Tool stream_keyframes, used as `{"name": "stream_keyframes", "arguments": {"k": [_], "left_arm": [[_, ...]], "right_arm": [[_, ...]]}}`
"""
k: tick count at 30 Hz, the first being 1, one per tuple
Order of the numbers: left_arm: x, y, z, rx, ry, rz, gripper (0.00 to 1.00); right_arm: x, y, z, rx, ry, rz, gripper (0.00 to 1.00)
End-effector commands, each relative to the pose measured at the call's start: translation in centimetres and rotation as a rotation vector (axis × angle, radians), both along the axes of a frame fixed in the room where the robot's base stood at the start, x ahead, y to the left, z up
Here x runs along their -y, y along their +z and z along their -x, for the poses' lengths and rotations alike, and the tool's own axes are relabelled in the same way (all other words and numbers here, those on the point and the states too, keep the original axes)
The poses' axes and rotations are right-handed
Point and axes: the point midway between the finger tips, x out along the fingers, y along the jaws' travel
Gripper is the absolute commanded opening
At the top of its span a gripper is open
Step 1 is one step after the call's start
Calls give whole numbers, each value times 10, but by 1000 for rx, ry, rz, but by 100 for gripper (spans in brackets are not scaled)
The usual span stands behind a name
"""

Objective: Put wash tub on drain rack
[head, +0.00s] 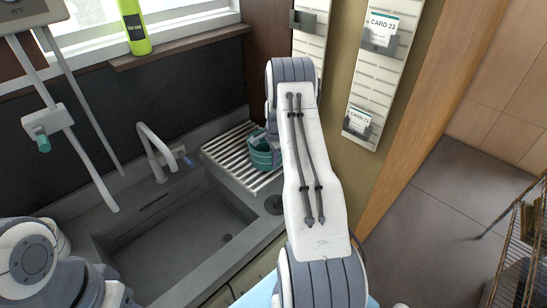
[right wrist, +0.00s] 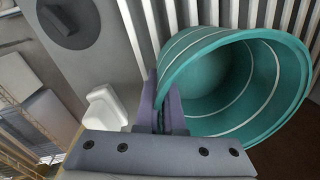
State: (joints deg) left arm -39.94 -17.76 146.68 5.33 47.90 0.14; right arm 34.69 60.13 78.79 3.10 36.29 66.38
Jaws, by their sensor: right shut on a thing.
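The wash tub (head: 262,158) is a round teal tub with pale bands, over the near right part of the drain rack (head: 219,153). My right arm partly covers it in the head view. In the right wrist view, my right gripper (right wrist: 168,108) is shut on the rim of the tub (right wrist: 235,85), at its left side, and the tub's open mouth shows. The white slats of the rack (right wrist: 205,14) show behind the tub. I cannot tell whether the tub touches them. My left gripper is out of view; only part of my left arm shows.
The grey sink (head: 170,245) with a faucet (head: 158,150) lies left of the rack. A round dark cap (head: 273,204) sits on the counter near the rack. A green bottle (head: 134,28) stands on the ledge. Card panels (head: 372,75) hang on the wall at right.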

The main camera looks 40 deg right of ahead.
Motion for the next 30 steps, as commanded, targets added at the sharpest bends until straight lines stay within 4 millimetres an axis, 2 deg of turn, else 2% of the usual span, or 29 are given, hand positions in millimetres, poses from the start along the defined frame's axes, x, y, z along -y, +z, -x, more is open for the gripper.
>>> {"name": "stream_keyframes", "arguments": {"k": [11,12,13,14,23,25,27,30], "left_arm": [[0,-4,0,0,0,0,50],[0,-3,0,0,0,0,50],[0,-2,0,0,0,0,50],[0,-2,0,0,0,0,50],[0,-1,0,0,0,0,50],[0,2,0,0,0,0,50],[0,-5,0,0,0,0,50],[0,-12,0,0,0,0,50]], "right_arm": [[1,-5,0,2,-1,1,0],[1,-4,0,2,-1,1,21],[1,-4,0,2,-1,1,32],[1,-4,0,2,-1,1,35],[1,-2,0,2,-1,1,35],[1,2,0,2,0,1,35],[1,6,0,4,-1,2,35],[1,22,1,5,-1,3,35]]}}
